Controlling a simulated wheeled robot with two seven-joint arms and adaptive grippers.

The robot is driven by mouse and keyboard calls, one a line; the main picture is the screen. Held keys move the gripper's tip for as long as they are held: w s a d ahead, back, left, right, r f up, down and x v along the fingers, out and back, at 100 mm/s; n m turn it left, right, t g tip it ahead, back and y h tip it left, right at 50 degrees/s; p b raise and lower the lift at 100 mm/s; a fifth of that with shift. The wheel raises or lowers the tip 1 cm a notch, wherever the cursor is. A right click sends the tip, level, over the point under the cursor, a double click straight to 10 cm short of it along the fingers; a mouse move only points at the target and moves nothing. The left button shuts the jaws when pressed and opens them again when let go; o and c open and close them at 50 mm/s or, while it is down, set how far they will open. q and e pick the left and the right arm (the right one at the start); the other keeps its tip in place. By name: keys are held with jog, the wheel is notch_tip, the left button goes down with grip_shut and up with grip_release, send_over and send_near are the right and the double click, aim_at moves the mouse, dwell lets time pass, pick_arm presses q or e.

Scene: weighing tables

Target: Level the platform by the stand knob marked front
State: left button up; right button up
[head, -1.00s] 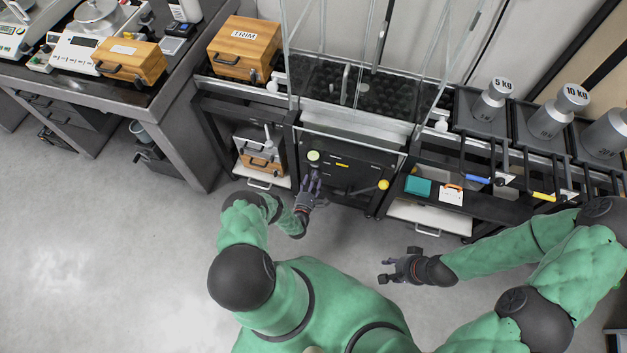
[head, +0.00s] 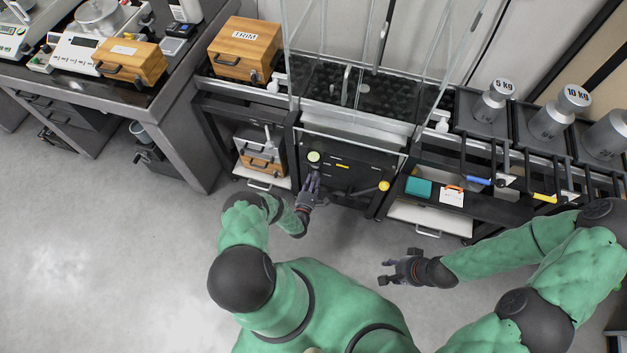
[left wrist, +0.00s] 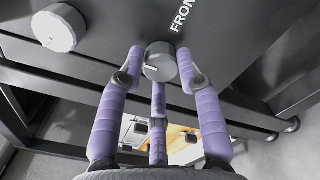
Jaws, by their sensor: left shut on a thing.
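In the left wrist view the light grey round knob (left wrist: 160,64) sits on a dark panel, beside white lettering of which "FRON" shows. My left gripper (left wrist: 159,70) has its purple fingers around this knob and is shut on it. In the head view my left gripper (head: 313,180) is at the dark stand front (head: 345,168), and its fingers hide the knob. The dark perforated platform (head: 385,95) lies above, inside a glass enclosure. A pale green round disc (head: 313,156) shows at the stand's upper left. My right gripper (head: 386,272) is open and empty, away from the stand.
A second pale knob (left wrist: 58,28) is on the panel at upper left. The TRIM box (head: 245,48) stands left of the glass, and grey weights (head: 493,100) stand right. The floor in front is clear.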

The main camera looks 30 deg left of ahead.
pick_arm(q)
jog(key=shift+w+d+r+m, duration=0.1)
jog(key=shift+d+m, duration=0.1)
jog(key=shift+m, duration=0.3)
jog(key=shift+d+m+b, duration=0.15)
jog(key=shift+m+b, duration=0.8)
jog(key=shift+m, duration=2.45)
jog(key=o, duration=1.1)
